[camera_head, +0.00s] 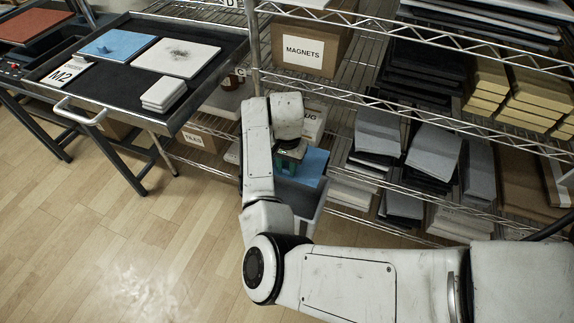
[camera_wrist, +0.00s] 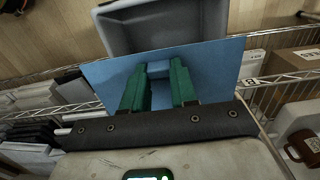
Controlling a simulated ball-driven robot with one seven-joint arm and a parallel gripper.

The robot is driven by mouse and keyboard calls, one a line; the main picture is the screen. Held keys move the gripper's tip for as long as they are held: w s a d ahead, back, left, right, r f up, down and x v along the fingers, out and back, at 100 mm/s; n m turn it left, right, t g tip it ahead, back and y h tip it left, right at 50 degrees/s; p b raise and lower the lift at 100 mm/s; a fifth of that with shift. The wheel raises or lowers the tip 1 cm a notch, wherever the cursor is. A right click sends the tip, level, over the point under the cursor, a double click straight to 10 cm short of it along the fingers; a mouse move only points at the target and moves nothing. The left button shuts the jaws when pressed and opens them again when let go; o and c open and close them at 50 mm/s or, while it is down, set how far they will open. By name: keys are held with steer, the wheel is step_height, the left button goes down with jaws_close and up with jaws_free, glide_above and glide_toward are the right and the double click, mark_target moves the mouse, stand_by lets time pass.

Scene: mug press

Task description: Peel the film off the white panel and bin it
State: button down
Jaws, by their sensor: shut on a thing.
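My gripper (camera_head: 291,158) has green fingers, seen in the wrist view (camera_wrist: 159,75), shut on a thin blue film (camera_wrist: 221,60). The film also shows in the head view (camera_head: 314,163), held flat and spread out above a grey bin (camera_head: 306,211).
A wire rack (camera_head: 262,60) rises behind the bin, with a MAGNETS box (camera_head: 312,45) and several stacked slabs on its shelves. Small white blocks (camera_head: 163,92) sit at the tray's front. A brown mug (camera_wrist: 302,146) shows at the wrist view's right. The wooden floor at left is clear.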

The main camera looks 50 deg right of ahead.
steer(key=c, duration=0.8)
jaws_free()
steer(key=shift+f, duration=0.1)
step_height(320, 180, up, 11)
steer(key=p, duration=0.2)
steer(key=shift+f, duration=0.1)
